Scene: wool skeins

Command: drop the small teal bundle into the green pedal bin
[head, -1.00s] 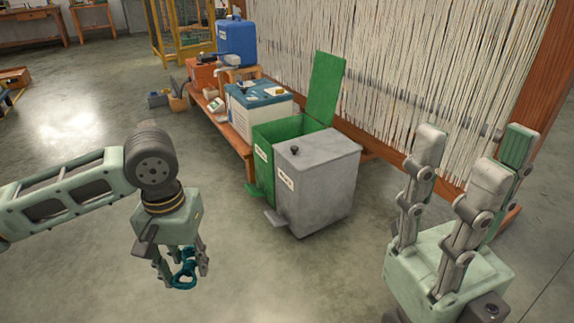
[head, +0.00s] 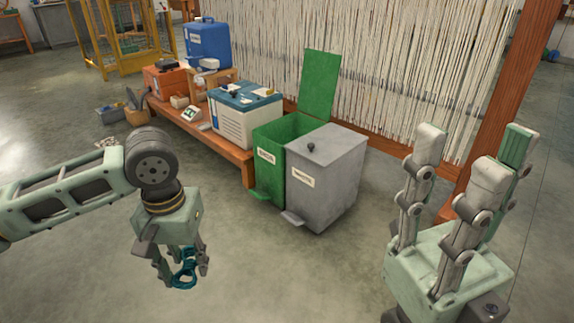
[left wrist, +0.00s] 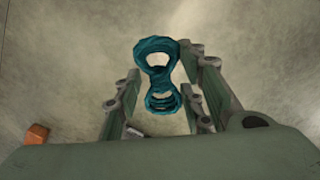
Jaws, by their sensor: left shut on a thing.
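The small teal bundle (head: 184,276) is a twisted loop of wool, narrow in its middle. My left gripper (head: 184,268) is shut on it and holds it above the floor at the lower left. The bundle also shows between the fingers in the left wrist view (left wrist: 157,75). The green pedal bin (head: 270,160) stands in the middle of the head view, its green lid (head: 321,85) raised upright. The bin is to the right of and beyond my left gripper. My right gripper (head: 462,150) is at the right, its fingers pointing up, spread apart and empty.
A grey bin (head: 325,185) with a closed lid stands against the green bin's right side. A low wooden bench (head: 215,145) with a cooler (head: 245,115) and boxes runs behind to the left. A loom with pale threads (head: 390,75) stands behind. Floor between is clear.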

